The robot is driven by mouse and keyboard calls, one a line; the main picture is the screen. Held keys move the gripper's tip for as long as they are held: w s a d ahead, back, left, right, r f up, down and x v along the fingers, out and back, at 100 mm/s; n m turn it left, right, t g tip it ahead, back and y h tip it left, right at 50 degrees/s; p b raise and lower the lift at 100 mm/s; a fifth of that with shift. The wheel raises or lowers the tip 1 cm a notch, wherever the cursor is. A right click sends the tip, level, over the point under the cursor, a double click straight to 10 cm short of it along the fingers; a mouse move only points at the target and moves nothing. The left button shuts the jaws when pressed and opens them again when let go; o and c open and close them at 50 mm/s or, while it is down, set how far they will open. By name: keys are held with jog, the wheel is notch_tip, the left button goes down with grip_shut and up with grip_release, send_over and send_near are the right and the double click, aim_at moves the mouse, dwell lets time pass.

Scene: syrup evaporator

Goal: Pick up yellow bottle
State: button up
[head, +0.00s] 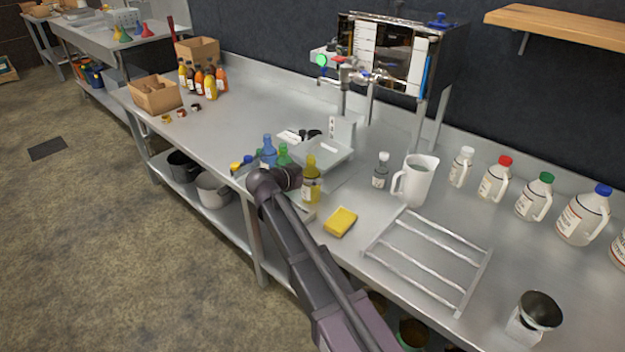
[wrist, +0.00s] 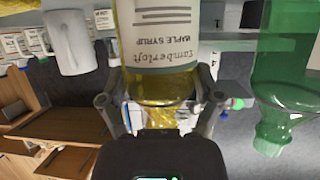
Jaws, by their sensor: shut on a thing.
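The yellow bottle (head: 311,188) stands upright near the front of the steel counter, in front of a grey bin. In the wrist view, which is upside down, the yellow bottle (wrist: 160,35) fills the middle, with a pale maple syrup label. My gripper (wrist: 160,102) is shut on it, one finger on each side. In the head view my gripper (head: 293,179) reaches the bottle from the left and is partly hidden by my arm. I cannot tell whether the bottle's base touches the counter.
A green bottle (head: 284,156) and a blue bottle (head: 268,150) stand close behind my gripper. A yellow sponge (head: 340,222), a wire rack (head: 425,262) and a white pitcher (head: 415,182) are to the right. The counter's left stretch is mostly clear.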

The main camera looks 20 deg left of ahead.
jog(key=shift+r, duration=0.15)
notch_tip(320, 180, up, 4)
jog(key=p, duration=0.3)
jog(key=shift+f+p, duration=0.25)
jog(key=shift+p, duration=0.05)
jog(key=s+a, duration=0.3)
jog(key=s, duration=0.4)
jog(key=s+a+r+p, duration=0.1)
jog(key=s+a, duration=0.2)
jog(key=s, duration=0.4)
jog(key=shift+s+a, duration=0.15)
jog(key=shift+s, duration=0.2)
jog(key=shift+r, duration=0.1)
notch_tip(320, 180, up, 7)
jog(key=n+t+y+p, duration=0.1)
jog(key=n+y+p, duration=0.2)
jog(key=p, duration=0.5)
send_over(308, 166)
jog(key=w+d, duration=0.2)
jog(key=d, duration=0.4)
jog(key=shift+d+r, duration=0.15)
jog(key=shift+r, duration=0.05)
